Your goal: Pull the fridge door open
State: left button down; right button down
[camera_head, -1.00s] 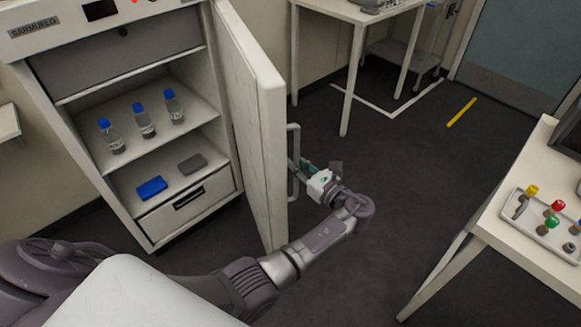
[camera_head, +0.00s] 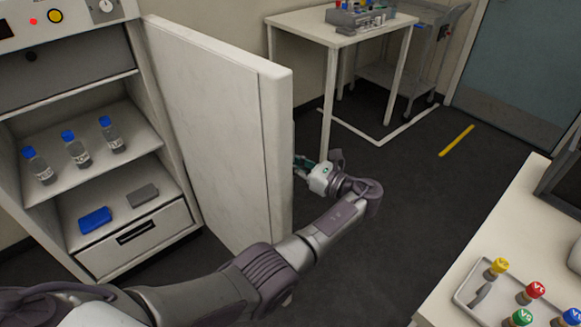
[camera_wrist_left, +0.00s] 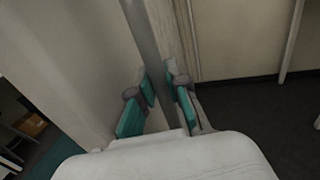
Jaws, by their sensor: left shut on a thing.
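The white fridge door (camera_head: 215,125) stands wide open, swung out to the right of the fridge (camera_head: 65,75). In the head view its handle is hidden behind the door's edge. My left gripper (camera_head: 300,165) is at the door's far face, partly hidden by the edge. In the left wrist view the grey bar handle (camera_wrist_left: 145,45) runs down between the teal-padded fingers of my left gripper (camera_wrist_left: 160,92), which are shut on it. The door's face also shows in the left wrist view (camera_wrist_left: 75,65). My right gripper is not in view.
Fridge shelves hold several blue-capped bottles (camera_head: 76,149), a blue box (camera_head: 95,220) and a grey box (camera_head: 142,195). A white table (camera_head: 330,30) stands behind the door. A worktop (camera_head: 470,235) with a tray of capped vials is at right. Dark floor between is clear.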

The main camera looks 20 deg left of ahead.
pick_arm(q)
jog(key=shift+w, duration=0.1)
jog(key=c, duration=1.1)
grip_release()
jog(key=shift+a, duration=0.1)
jog(key=shift+c, duration=0.2)
notch_tip(320, 180, up, 10)
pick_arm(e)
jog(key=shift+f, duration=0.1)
